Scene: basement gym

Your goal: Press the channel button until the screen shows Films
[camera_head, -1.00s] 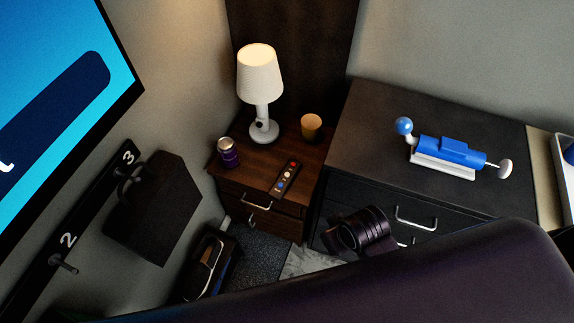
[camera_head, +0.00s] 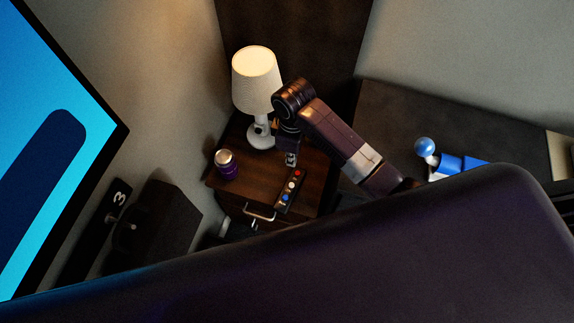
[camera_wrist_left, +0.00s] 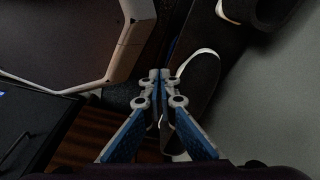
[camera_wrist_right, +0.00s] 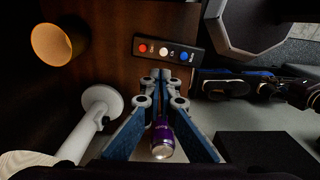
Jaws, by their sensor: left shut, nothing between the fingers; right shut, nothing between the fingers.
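The dark remote (camera_head: 276,208) lies on the wooden nightstand (camera_head: 245,187) with red, white and blue buttons. The screen (camera_head: 55,90) is cut off at left, light blue with a dark banner and no readable words. My left gripper (camera_wrist_left: 153,76) is shut and empty.
A lit white lamp (camera_head: 257,80) stands close behind my right gripper. A yellow cup (camera_wrist_right: 58,44) shows in the right wrist view. A blue-and-white device (camera_head: 455,165) lies on the dark cabinet at right.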

